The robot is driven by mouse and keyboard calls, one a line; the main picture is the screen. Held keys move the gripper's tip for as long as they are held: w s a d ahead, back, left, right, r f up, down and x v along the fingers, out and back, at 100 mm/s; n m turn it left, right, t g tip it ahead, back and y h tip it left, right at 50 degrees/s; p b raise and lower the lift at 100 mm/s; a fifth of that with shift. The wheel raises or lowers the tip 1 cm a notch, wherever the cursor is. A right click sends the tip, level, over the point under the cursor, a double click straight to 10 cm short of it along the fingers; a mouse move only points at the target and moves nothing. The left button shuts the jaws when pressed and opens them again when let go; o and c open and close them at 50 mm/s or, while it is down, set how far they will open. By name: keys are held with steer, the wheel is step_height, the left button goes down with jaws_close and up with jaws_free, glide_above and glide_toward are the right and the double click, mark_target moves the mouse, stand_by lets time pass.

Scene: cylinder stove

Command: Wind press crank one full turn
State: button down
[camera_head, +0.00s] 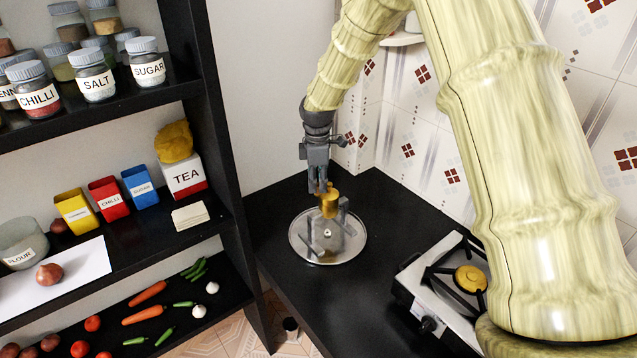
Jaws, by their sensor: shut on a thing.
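The press (312,246) stands on the black counter, with a round silvery base plate and grey upright parts. Its yellow crank handle (329,207) is at the top of the press. My gripper (321,188) points down from above and is shut on the yellow handle. The fingertips and the crank arm below are small and partly hidden by the handle and the gripper itself.
A white gas stove (440,290) with a yellow burner stands right of the press. A black shelf (215,130) with jars, tins and vegetables is at the left. A tiled wall (405,140) is behind. Bare counter (290,300) lies in front of the press.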

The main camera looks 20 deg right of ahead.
steer(key=w+d+m+b, duration=0.1)
steer(key=w+m, duration=0.7)
steer(key=m, duration=1.2)
steer(key=shift+d, duration=0.9)
steer(key=shift+m, duration=0.3)
steer(key=c, duration=1.3)
jaws_free()
steer(key=shift+o, duration=0.2)
step_height(320, 180, up, 12)
